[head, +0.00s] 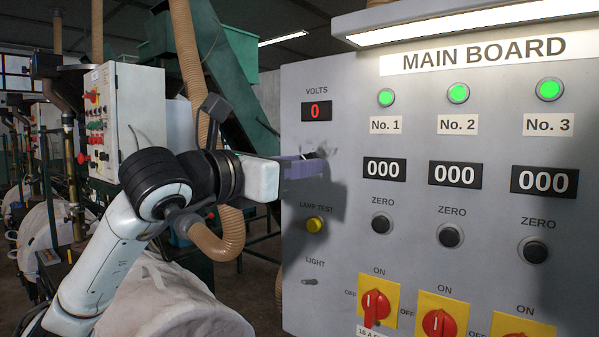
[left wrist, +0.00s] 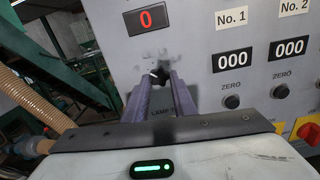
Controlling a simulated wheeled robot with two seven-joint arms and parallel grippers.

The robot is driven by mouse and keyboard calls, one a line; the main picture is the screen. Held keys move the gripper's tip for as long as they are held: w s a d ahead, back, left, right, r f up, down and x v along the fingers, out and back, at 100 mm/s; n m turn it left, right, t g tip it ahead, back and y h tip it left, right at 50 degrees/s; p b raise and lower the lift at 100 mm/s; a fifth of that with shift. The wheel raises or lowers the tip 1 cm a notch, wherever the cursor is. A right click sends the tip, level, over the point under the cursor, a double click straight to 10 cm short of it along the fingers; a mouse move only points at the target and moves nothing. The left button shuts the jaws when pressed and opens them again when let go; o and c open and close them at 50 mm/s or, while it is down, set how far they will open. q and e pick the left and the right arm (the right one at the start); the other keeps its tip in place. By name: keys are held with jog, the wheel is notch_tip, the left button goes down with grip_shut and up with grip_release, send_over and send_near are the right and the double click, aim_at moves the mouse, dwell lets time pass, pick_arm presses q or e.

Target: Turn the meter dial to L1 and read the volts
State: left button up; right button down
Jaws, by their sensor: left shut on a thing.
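The grey main board (head: 345,180) fills the right of the head view. Its VOLTS meter display (head: 316,111) reads a red 0; it also shows in the left wrist view (left wrist: 152,18). Just below it is the small black meter dial (left wrist: 158,74), mostly hidden in the head view by my gripper. My left gripper (head: 316,165) reaches the board from the left, its purple fingers shut on the dial, one on each side. The position marks around the dial are too unclear to read. My right gripper is in neither view.
A yellow lamp test button (head: 316,225) and a light toggle (head: 310,282) sit below the dial. Green lamps, 000 displays, black zero buttons and red rotary switches (head: 376,306) fill the board to the right. A tan hose (head: 222,235) hangs behind my left arm.

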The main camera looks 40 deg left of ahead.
pick_arm(q)
jog(key=shift+a+m+b, duration=0.15)
jog(key=shift+m+b, duration=0.8)
jog(key=shift+m, duration=1.75)
jog(key=o, duration=1)
jog(key=shift+o, duration=0.2)
jog(key=shift+s, duration=0.1)
